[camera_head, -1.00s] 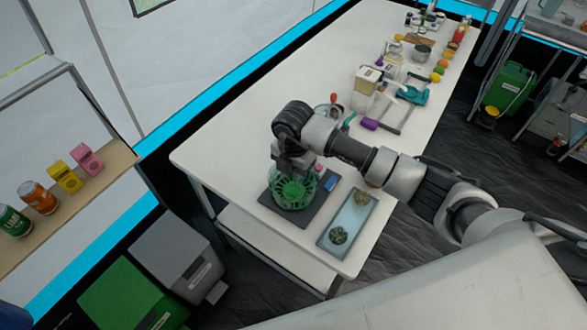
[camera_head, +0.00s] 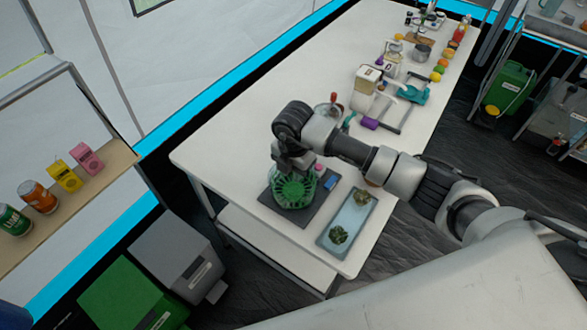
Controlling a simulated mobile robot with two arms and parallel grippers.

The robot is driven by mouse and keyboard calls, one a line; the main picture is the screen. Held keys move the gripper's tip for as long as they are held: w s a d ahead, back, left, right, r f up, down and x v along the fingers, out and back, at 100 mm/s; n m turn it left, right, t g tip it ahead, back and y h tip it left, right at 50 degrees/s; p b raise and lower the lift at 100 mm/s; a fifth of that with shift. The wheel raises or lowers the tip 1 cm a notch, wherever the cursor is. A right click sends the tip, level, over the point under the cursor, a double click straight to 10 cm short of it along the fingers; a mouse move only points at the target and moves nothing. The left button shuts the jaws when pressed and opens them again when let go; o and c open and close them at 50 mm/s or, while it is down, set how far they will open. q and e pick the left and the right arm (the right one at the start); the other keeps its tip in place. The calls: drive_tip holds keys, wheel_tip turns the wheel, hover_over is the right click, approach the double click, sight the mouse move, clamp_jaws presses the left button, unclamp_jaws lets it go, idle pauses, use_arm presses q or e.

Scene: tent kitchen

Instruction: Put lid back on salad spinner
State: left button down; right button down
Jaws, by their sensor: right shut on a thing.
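The green salad spinner (camera_head: 292,198) stands on a dark mat (camera_head: 273,203) at the near left part of the long white table. Its green lid (camera_head: 290,183), with a spoked look, is at the top of the bowl, right under my right gripper (camera_head: 292,169). The right gripper points down and is shut on the lid's top, partly hiding it. I cannot tell whether the lid is fully seated on the rim. My left gripper is not in view.
A pale blue tray (camera_head: 347,219) with two green plants or vegetables lies right of the mat. A small blue item (camera_head: 330,183) and a pink one (camera_head: 319,168) lie close by. Containers and fruit stand farther back. The table's left part (camera_head: 225,150) is clear.

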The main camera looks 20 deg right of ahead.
drive_tip(key=shift+c, duration=2.2)
unclamp_jaws()
drive_tip(key=shift+r+p, duration=2.75)
drive_tip(key=shift+r, duration=0.8)
clamp_jaws()
